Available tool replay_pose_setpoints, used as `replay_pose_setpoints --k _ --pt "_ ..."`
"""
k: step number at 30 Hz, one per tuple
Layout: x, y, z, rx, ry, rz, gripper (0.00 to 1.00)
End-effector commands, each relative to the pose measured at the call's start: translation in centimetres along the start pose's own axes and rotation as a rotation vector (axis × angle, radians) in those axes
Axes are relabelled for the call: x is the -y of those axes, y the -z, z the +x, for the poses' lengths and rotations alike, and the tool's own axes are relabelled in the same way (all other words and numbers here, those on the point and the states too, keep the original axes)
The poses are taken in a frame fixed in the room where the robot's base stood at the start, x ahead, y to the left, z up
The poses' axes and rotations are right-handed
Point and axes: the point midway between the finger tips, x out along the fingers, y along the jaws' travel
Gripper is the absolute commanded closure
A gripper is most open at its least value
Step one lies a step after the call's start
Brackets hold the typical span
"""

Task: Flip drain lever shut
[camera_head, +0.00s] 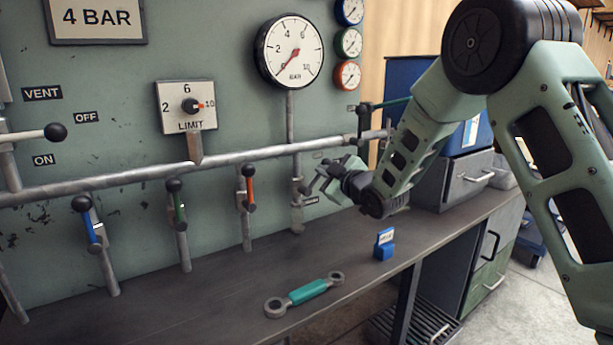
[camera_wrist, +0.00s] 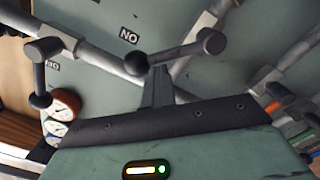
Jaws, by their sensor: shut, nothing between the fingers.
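My gripper (camera_head: 322,178) reaches in from the right to the panel, just right of the vertical pipe below the large gauge. In the wrist view its fingers (camera_wrist: 158,72) are together and empty. Their tips overlap the bar of a lever (camera_wrist: 178,52) with a black ball end; I cannot tell whether they touch it. This lever lies nearly crosswise in that view, its hub on a pipe. It seems to be the drain lever, but I cannot read a drain label. In the head view my gripper partly hides this spot. An ON label (camera_wrist: 130,36) appears upside down beside the lever.
Another ball-ended lever (camera_wrist: 40,75) stands left in the wrist view. Blue (camera_head: 92,225), green (camera_head: 178,205) and orange (camera_head: 249,190) levers hang along the main pipe (camera_head: 130,176).

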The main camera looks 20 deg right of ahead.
Motion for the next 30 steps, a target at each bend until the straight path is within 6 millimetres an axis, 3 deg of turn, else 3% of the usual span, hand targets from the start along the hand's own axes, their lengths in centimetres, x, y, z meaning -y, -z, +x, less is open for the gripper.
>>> replay_pose_setpoints --k 21,30 --pt "-0.2 -4.5 0.2 0.002 0.026 0.625 1.00" --pt "0.1 -5.3 0.2 0.002 0.028 0.658 1.00"
